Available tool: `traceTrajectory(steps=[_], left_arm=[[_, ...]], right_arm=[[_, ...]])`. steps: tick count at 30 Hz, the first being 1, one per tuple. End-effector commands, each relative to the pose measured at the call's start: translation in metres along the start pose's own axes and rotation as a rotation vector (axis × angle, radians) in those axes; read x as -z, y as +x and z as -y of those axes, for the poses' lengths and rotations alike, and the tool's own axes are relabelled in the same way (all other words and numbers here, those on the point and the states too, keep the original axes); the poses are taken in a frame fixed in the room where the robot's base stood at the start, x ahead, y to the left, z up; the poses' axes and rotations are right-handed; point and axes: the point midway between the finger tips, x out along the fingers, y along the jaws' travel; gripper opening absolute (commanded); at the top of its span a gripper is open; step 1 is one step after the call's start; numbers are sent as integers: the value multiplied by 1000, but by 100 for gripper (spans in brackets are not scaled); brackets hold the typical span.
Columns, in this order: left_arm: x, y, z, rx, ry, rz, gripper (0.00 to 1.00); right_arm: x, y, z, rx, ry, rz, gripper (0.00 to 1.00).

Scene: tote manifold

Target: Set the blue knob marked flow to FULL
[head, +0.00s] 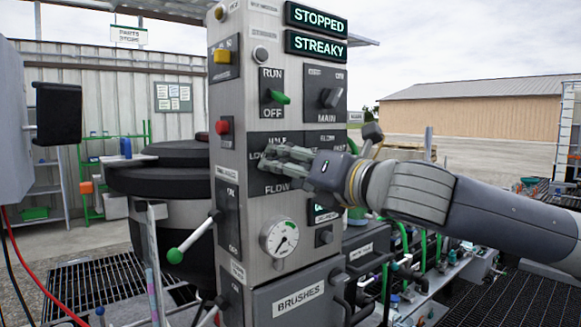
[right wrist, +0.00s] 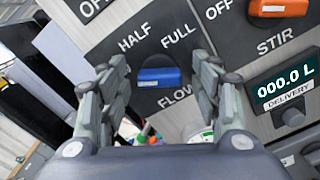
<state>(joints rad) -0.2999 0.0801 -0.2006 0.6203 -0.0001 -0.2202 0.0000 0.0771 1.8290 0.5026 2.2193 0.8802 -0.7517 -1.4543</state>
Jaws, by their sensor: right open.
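The blue flow knob (right wrist: 160,77) sits on a dark panel in the right wrist view, with HALF and FULL printed above it and a partly covered FLOW label below. Its bar lies nearly level in that view; I cannot tell which mark it points to. My right gripper (right wrist: 160,66) is open, one finger on each side of the knob; I cannot tell whether they touch it. In the head view the right gripper (head: 283,157) is in front of the flow panel (head: 276,187) and hides the knob. My left gripper is not in view.
An orange STIR knob (right wrist: 280,7) and a delivery display (right wrist: 286,86) are close by on the right. Above are the green RUN/OFF switch (head: 280,97), the MAIN switch (head: 331,97) and displays reading STOPPED (head: 316,19) and STREAKY (head: 316,45). A gauge (head: 279,238) is below.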

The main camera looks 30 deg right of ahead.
Motion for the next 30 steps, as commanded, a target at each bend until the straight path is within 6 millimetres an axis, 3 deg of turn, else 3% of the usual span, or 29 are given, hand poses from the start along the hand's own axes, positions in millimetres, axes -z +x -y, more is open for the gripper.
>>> traceTrajectory(steps=[8,12,14,30], left_arm=[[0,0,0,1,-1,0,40],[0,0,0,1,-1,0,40],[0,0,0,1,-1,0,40],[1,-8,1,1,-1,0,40]], right_arm=[[0,0,0,0,1,0,56],[0,0,0,0,1,0,24],[0,0,0,0,1,0,14],[-2,0,-1,0,119,0,14]])
